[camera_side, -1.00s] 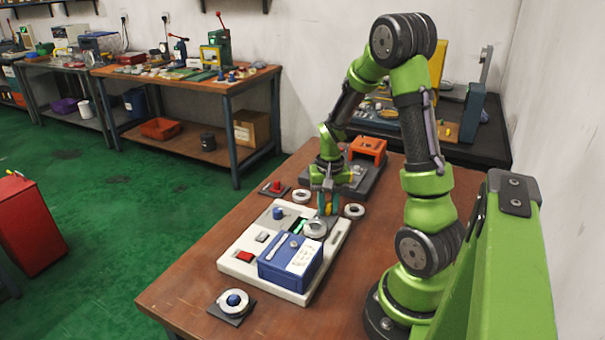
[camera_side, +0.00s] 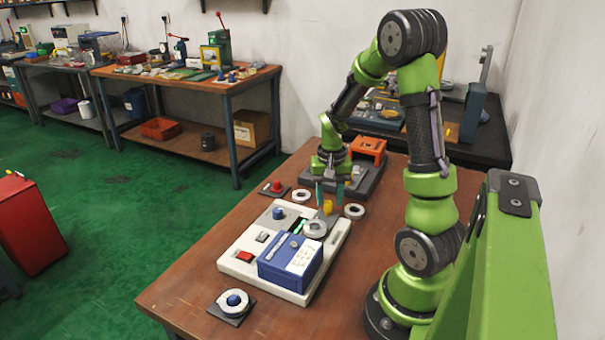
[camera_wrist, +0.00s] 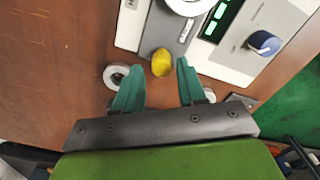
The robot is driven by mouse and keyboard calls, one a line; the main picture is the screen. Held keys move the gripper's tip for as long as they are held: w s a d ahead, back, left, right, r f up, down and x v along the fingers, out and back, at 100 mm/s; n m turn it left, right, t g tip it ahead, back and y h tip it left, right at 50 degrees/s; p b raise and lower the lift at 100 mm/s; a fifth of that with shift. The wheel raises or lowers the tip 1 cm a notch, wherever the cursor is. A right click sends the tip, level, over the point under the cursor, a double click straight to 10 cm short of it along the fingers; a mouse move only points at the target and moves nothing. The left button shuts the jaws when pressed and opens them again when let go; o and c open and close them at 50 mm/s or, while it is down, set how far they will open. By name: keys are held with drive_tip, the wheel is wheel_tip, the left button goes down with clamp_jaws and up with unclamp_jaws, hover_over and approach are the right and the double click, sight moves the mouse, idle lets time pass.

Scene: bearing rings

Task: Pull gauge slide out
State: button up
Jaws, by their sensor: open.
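The gauge slide (camera_wrist: 170,36) is a grey strip on the pale gauge base (camera_wrist: 130,25), with a yellow knob (camera_wrist: 162,62) at its end by the base's edge. The knob also shows in the side view (camera_side: 328,207). A light metal ring (camera_side: 314,229) sits at the slide's inner end, partly cut off in the wrist view (camera_wrist: 190,5). My gripper (camera_wrist: 158,68) is open, its teal fingers spread to either side of the knob in the wrist view. In the side view my gripper (camera_side: 330,196) is just above the knob, holding nothing.
The base carries a blue box (camera_side: 290,262), a green display (camera_wrist: 220,18) and a blue dial (camera_wrist: 263,42). Loose rings lie on the table to the left (camera_side: 301,195) and right (camera_side: 354,211) of the knob. A ring on a dark plate (camera_side: 234,301) lies at the front.

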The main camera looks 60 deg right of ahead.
drive_tip(key=shift+r, duration=2.35)
drive_tip(key=shift+a+f, duration=0.2)
drive_tip(key=shift+a, duration=0.1)
drive_tip(key=a+r+n+t, duration=0.2)
drive_tip(key=a+r, duration=0.2)
drive_tip(key=a, duration=0.4)
drive_tip(key=s+a+r+n+t+y, duration=0.1)
drive_tip(key=a+r+n+t, duration=0.1)
drive_tip(key=a+r, duration=0.3)
drive_tip(key=s+a+r+n+t+y, duration=0.1)
drive_tip(key=a+r+n+t, duration=0.2)
drive_tip(key=a, duration=0.7)
drive_tip(key=shift+a+r+n, duration=0.4)
drive_tip(key=shift+r+n, duration=0.1)
drive_tip(key=shift+r, duration=0.35)
